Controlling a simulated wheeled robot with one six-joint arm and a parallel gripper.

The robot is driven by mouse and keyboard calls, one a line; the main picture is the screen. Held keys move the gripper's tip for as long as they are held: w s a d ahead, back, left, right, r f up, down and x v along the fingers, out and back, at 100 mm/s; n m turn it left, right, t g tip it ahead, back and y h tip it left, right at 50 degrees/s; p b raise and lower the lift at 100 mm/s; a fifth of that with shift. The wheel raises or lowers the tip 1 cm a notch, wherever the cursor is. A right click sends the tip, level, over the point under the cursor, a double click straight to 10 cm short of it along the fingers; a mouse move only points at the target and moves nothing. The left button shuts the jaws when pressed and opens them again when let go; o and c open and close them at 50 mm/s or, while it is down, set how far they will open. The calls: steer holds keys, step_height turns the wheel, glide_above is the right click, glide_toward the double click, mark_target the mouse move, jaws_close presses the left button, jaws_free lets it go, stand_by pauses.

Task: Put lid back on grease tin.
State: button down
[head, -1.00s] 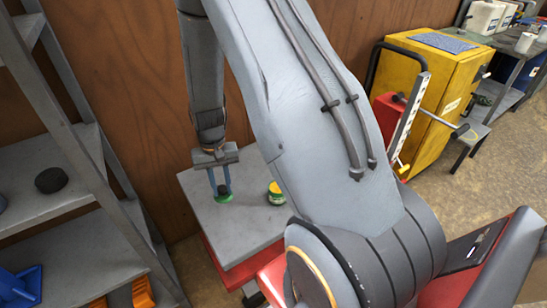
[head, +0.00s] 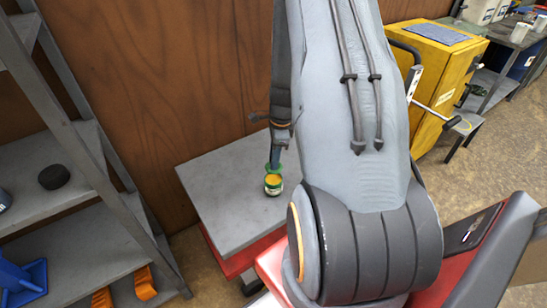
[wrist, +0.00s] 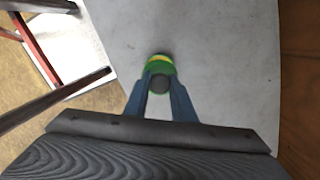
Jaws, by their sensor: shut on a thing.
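The grease tin (head: 273,188) stands upright on the grey table top, its yellow open top showing in the head view. My gripper (head: 275,164) is above and just behind it, shut on the dark knob of the green lid. The green lid (head: 284,170) shows at the fingertips, over the far side of the tin's mouth. In the wrist view the dark knob (wrist: 158,84) is between the blue fingers, with the green lid (wrist: 160,72) under it and a yellow strip (wrist: 158,57) beyond. I cannot tell how large the gap between lid and tin is.
The grey table top (head: 225,205) is otherwise bare, above a red base. A wooden wall (head: 150,90) rises close behind it. A grey shelf rack (head: 75,215) stands at left with a dark round thing (head: 54,176). A yellow cabinet (head: 435,60) stands at back right.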

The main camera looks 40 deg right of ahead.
steer(key=shift+f+b, duration=2)
steer(key=shift+f, duration=0.65)
steer(key=shift+p, duration=0.45)
steer(key=shift+a+f, duration=0.1)
steer(key=shift+f, duration=0.1)
stand_by(0.8)
steer(key=c, duration=0.9)
jaws_free()
steer(key=shift+p, duration=0.3)
